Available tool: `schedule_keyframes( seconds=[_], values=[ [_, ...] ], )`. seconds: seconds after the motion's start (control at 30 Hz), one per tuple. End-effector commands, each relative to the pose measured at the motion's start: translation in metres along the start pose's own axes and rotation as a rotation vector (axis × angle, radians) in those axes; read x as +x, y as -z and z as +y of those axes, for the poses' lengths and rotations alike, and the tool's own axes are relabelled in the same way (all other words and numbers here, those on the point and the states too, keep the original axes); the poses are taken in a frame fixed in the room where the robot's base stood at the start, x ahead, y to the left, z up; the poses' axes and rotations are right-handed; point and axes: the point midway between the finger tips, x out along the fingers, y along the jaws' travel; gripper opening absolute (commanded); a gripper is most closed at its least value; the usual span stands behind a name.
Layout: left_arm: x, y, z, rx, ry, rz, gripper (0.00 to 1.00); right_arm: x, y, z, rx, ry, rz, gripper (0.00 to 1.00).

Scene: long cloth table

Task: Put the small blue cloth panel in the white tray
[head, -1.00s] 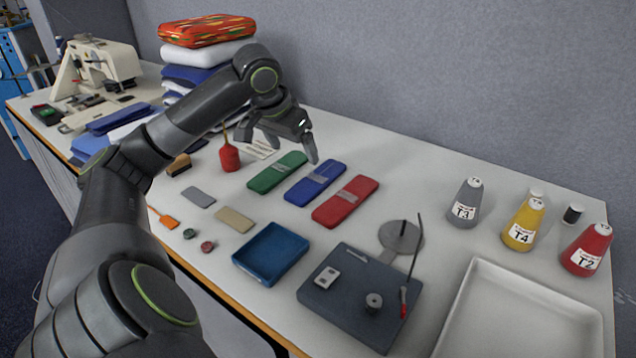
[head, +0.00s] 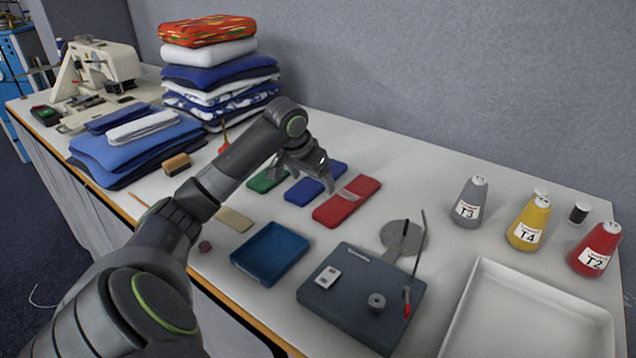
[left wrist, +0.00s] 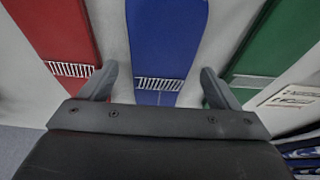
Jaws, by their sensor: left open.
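The small blue cloth panel (head: 301,193) lies flat on the table between a green panel (head: 265,181) and a red panel (head: 347,199), partly hidden by my left gripper. My left gripper (head: 302,181) is open and empty above it. In the left wrist view the blue panel (left wrist: 167,45), with a pale ribbed band across it, lies between the two spread fingertips (left wrist: 159,76); I cannot tell the height of the gap. The white tray (head: 525,310) is empty at the lower right, cut off by the frame edge. My right gripper is not in view.
A blue tray (head: 270,252) and a dark grey board with a thin upright rod (head: 362,296) stand between the panels and the white tray. Grey, yellow and red cones (head: 525,225) stand at the back right. Folded cloth stacks (head: 215,75) are at the left.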

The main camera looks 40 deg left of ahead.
Motion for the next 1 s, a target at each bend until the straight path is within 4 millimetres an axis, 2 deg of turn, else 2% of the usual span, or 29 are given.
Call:
schedule_keyframes(
  seconds=[0.23,0.6,0.67,0.87,1.0],
  values=[
    [0.002,0.000,0.000,0.000,0.001,0.000,0.84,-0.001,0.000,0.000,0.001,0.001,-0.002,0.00],
    [0.002,0.000,0.000,-0.001,0.001,0.000,0.36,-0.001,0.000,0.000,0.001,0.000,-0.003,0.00],
    [0.002,0.000,0.000,0.000,0.001,0.000,0.31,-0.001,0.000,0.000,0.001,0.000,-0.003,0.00],
    [0.000,0.001,0.000,0.000,0.001,0.001,0.31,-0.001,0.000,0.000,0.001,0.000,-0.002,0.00],
    [-0.016,0.008,-0.001,0.000,0.003,0.003,0.31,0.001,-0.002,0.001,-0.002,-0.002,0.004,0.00]
  ],
)
